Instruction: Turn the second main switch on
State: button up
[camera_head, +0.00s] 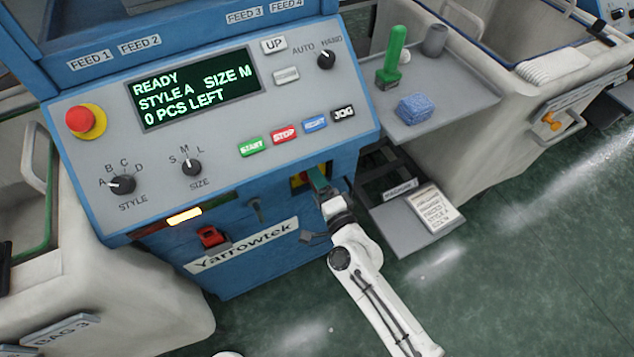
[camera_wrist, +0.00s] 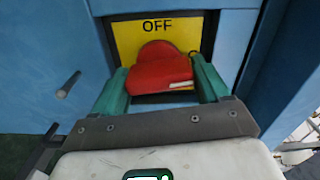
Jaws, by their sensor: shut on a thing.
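The main switch is a red knob (camera_wrist: 158,66) on a yellow plate (camera_wrist: 127,42) in a recess of the blue machine front. A white mark lies at the knob's lower right. My gripper (camera_wrist: 160,88) has one green finger on each side of the knob and is shut on it. In the head view my gripper (camera_head: 319,180) reaches into the recess and hides the knob; an edge of the yellow plate (camera_head: 295,182) shows beside it.
The machine panel (camera_head: 222,125) shows READY and 0 PCS LEFT. A red part (camera_head: 211,237) and a short dark lever (camera_head: 254,209) sit left of the recess. To the right are a grey shelf (camera_head: 465,95) and a lower tray (camera_head: 400,235). Open floor lies in front.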

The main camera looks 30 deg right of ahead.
jog(key=shift+d+f+m, duration=0.1)
jog(key=shift+m, duration=0.6)
jog(key=o, duration=0.7)
jog(key=s+b, duration=0.2)
jog(key=s, duration=0.9)
jog(key=shift+w, duration=0.1)
